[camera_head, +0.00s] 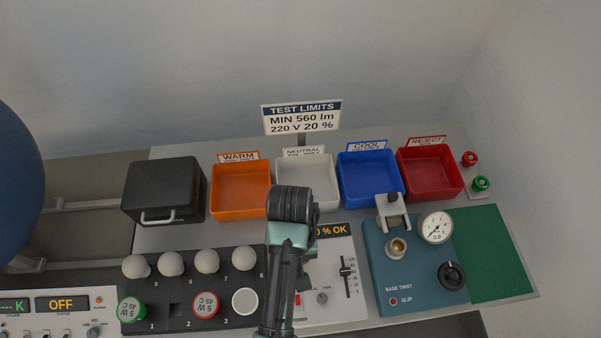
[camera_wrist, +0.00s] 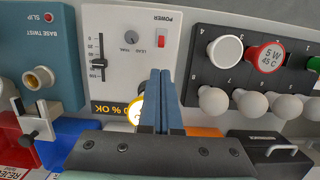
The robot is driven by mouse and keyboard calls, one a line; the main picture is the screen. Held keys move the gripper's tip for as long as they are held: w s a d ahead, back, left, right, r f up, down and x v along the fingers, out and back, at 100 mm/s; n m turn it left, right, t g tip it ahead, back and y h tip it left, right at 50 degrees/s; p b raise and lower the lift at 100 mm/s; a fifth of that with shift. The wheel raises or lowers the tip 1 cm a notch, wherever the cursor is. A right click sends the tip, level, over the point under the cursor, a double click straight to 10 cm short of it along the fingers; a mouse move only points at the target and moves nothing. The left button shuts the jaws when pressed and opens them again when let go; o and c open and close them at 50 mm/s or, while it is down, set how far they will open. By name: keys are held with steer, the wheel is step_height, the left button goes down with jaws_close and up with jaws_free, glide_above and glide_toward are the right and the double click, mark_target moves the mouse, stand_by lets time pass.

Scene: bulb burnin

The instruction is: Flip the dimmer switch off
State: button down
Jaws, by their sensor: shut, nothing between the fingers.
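The white dimmer panel (camera_head: 330,312) stands at the front centre of the bench. It has a red power switch (camera_wrist: 161,41) beside the POWER label, a dark knob (camera_wrist: 131,38) and a black slider (camera_wrist: 98,63). In the head view the switch (camera_head: 297,299) is a small red patch beside my arm. The dimmer display (camera_head: 336,230) ends in "0 % OK"; its left part is hidden. My gripper (camera_wrist: 161,72) is shut and empty, its blue fingertips over the panel, just below the red switch in the wrist view. I cannot tell whether they touch the panel. In the head view my arm hides the fingers.
A bulb rack (camera_head: 180,318) with several bulbs stands left of the panel. The blue base-twist unit (camera_head: 428,283) stands to the right. Orange (camera_head: 240,190), white (camera_head: 322,172), blue (camera_head: 370,180) and red (camera_head: 430,174) bins and a black case (camera_head: 165,180) line the back. A yellow-ringed round object (camera_wrist: 136,111) shows behind the fingers.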

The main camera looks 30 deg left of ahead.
steer(key=shift+w, duration=0.1)
steer(key=f, duration=0.3)
steer(key=s+f, duration=0.1)
steer(key=f, duration=0.2)
steer(key=d+f, duration=0.1)
steer(key=f, duration=0.2)
steer(key=shift+s+f+p, duration=0.3)
steer(key=shift+f+p, duration=0.1)
steer(key=shift+w+d, duration=0.1)
